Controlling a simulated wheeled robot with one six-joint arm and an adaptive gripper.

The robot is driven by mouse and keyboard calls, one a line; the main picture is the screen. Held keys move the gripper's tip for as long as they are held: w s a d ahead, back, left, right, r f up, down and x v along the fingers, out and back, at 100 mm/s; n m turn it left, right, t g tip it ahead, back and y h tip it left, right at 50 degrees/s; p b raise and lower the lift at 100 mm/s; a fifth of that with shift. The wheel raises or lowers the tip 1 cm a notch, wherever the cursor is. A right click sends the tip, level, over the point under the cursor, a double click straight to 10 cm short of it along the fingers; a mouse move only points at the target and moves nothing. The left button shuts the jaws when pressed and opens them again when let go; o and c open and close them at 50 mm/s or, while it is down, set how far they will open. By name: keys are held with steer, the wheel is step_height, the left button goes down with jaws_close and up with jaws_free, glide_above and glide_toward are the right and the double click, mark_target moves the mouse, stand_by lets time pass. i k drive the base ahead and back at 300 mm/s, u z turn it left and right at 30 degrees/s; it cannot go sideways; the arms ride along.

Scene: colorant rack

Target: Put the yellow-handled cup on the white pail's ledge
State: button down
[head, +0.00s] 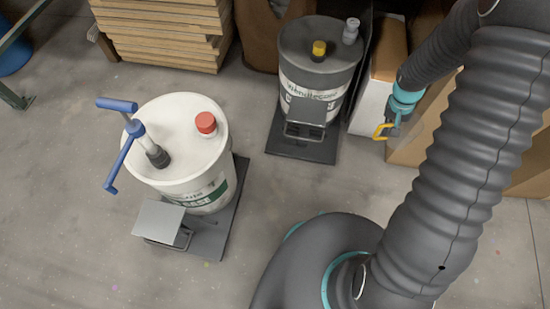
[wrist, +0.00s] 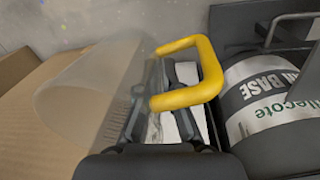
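The yellow-handled cup is a clear, see-through cup (wrist: 85,95) with a yellow handle (wrist: 212,68). Its handle also shows in the head view (head: 381,132), where the clear body is hard to make out. My gripper (wrist: 183,85) is shut on the handle, with one finger reaching inside the loop. In the head view my gripper (head: 392,122) hangs at the right, beside the grey pail. The white pail (head: 183,150) stands on the left with a blue pump handle and red cap. Its ledge (head: 160,222) is a flat grey plate at its front.
A grey pail (head: 318,58) with a yellow cap and its own grey ledge (head: 307,111) stands between my gripper and the white pail. Cardboard boxes (head: 410,150) are close to my gripper. Stacked boards (head: 165,35) are at the back. The floor (head: 80,210) is open.

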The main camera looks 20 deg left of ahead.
mark_target(156, 228)
steer(key=z, duration=1)
steer(key=k, duration=1.95)
steer(key=u, duration=1.3)
